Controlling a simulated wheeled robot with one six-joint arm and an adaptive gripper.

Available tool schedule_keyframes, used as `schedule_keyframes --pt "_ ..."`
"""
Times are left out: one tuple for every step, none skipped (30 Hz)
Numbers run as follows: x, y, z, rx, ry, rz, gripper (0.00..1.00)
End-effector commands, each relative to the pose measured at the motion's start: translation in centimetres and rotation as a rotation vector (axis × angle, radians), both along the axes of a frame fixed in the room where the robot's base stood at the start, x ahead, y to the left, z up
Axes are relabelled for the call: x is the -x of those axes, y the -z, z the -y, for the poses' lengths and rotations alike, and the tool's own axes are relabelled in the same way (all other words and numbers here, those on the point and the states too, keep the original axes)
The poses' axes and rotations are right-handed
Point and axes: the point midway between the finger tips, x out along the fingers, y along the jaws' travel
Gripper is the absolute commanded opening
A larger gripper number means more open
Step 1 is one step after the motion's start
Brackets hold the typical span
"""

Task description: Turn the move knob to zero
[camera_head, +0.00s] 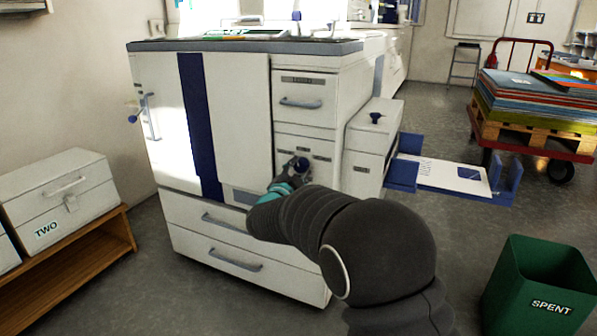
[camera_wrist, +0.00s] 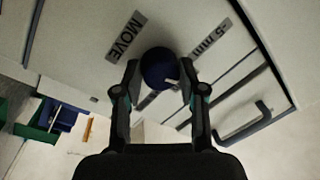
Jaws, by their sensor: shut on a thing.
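The move knob (camera_wrist: 158,66) is a round dark blue knob with a small pale mark on its face, in the wrist view. A grey plate reading "MOVE" (camera_wrist: 126,36) sits on one side of it and a plate reading "-5 mm" (camera_wrist: 212,37) on the other. My gripper (camera_wrist: 160,82) is shut on the knob, one finger on each side. In the head view my gripper (camera_head: 290,174) is at the front panel of the white machine (camera_head: 235,110). The arm and fingers hide much of the knob there.
Drawers with grey bar handles (camera_head: 230,258) lie below the panel. A side unit with a blue knob (camera_head: 375,118) and a blue-edged tray (camera_head: 403,178) stand to the right. A green "SPENT" bin (camera_head: 520,280) stands at the lower right. A bench with white boxes (camera_head: 75,187) is left.

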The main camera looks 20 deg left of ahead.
Motion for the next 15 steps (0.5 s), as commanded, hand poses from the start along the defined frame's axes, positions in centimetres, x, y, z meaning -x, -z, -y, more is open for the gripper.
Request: schedule_keyframes --pt "-0.03 0.05 -0.01 -0.034 0.0 0.002 0.06" --pt "-0.04 0.06 -0.01 -0.055 0.0 0.004 0.06" --pt "-0.04 0.07 -0.02 -0.082 0.0 0.006 0.06" --pt "-0.04 0.07 -0.02 -0.103 0.001 0.008 0.06" --pt "-0.04 0.07 -0.02 -0.121 0.001 0.009 0.06" --pt "-0.04 0.06 -0.01 -0.144 0.001 0.011 0.06" --pt "-0.04 0.07 -0.02 -0.16 0.002 0.013 0.06" --pt "-0.05 0.06 -0.01 -0.174 0.001 0.013 0.06" --pt "-0.05 0.07 -0.02 -0.193 0.002 0.015 0.06" --pt "-0.05 0.07 -0.02 -0.205 0.001 0.016 0.06" --pt "-0.05 0.06 -0.02 -0.216 0.001 0.016 0.06" --pt "-0.05 0.06 -0.02 -0.229 0.001 0.017 0.06" --pt "-0.05 0.06 -0.02 -0.238 0.001 0.018 0.06" --pt "-0.05 0.06 -0.02 -0.246 0.001 0.019 0.06" --pt "-0.05 0.06 -0.02 -0.255 0.001 0.019 0.06"
